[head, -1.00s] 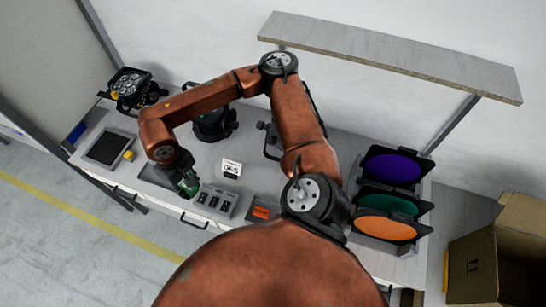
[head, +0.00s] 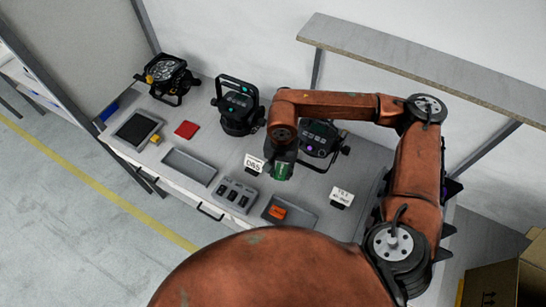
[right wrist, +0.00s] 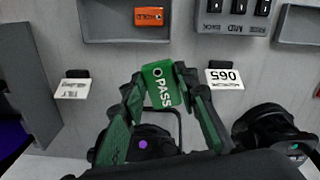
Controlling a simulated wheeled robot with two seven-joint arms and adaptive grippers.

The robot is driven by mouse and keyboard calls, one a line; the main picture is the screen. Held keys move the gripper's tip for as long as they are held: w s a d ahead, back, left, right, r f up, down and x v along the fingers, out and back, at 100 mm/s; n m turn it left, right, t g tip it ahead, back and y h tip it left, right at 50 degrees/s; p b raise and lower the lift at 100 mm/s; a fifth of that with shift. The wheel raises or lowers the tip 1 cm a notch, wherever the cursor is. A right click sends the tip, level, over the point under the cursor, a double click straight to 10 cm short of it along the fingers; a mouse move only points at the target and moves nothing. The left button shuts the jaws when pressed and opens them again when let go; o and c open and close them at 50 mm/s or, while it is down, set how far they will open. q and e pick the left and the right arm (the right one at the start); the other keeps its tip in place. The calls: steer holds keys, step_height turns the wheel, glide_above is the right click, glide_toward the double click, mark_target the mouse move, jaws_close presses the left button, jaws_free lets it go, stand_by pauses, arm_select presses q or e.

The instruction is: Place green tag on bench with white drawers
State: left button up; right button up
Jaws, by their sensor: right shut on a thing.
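My right gripper (head: 283,165) is shut on the green tag (head: 283,173), above the middle of the bench with white drawers (head: 205,139). In the right wrist view the green tag (right wrist: 163,84), printed "PASS", sits between the dark green fingertips of my right gripper (right wrist: 158,86). The tag looks held above the bench top, near a small white card (head: 253,163) reading "065" in the wrist view. The drawer fronts (head: 185,203) show along the bench's front edge. My left gripper is not in view.
Black par cans (head: 238,106) stand along the back, one close behind my right gripper (head: 318,139). A red tag (head: 186,129) lies at left. An empty tray (head: 189,166) sits in front. A shelf (head: 420,70) overhangs the right.

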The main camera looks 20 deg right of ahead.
steer(key=m, duration=0.1)
steer(key=f+m, duration=0.1)
steer(key=m, duration=0.1)
steer(key=a+m, duration=0.1)
steer(key=shift+s+a+f, duration=0.1)
steer(key=shift+s+f, duration=0.1)
steer(key=shift+f, duration=0.05)
step_height(320, 180, down, 2)
steer(key=a+m, duration=0.2)
steer(key=m, duration=1.5)
glide_above(293, 185)
steer(key=f, duration=0.7)
steer(key=a+f, duration=0.1)
steer(key=f, duration=0.2)
steer(key=shift+s+f, duration=0.2)
steer(key=shift+f, duration=0.2)
steer(key=shift+w+d+f, duration=0.1)
steer(key=shift+d+f, duration=0.2)
steer(key=shift+f, duration=0.05)
steer(key=f, duration=0.3)
steer(key=shift+w+d+f+p, duration=0.1)
steer(key=shift+d+f+p, duration=0.2)
steer(key=shift+f, duration=0.05)
